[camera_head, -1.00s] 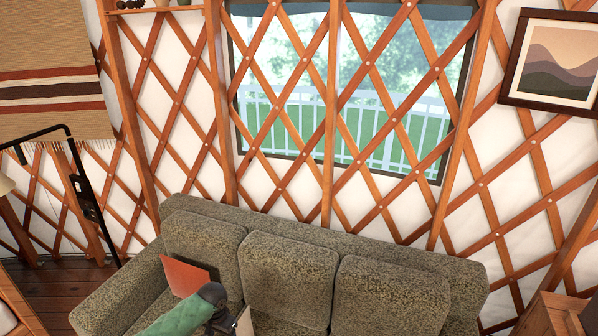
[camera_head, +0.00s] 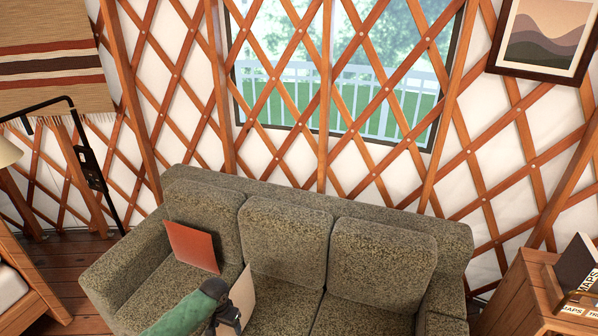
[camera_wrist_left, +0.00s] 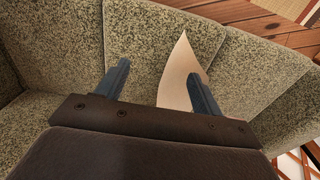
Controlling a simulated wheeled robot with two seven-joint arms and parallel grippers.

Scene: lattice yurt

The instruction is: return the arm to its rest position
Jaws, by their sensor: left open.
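My left arm, with a green sleeve, comes in from the bottom of the head view. My left gripper (camera_head: 230,318) is over the front of the sofa seat, low in the picture. In the left wrist view, the fingers of the gripper (camera_wrist_left: 158,88) stand wide apart and open. A thin tan panel (camera_head: 246,290) stands close beside the gripper in the head view. It also shows in the wrist view (camera_wrist_left: 182,75), near the right finger; I cannot tell if they touch. My right gripper is not in view.
A grey-green sofa (camera_head: 285,237) fills the middle. A flat orange-red panel (camera_head: 193,247) leans on its left back cushion. A black-framed stand (camera_head: 88,165) is at left. A wooden cabinet with books (camera_head: 535,300) is at right. Some floor shows at left.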

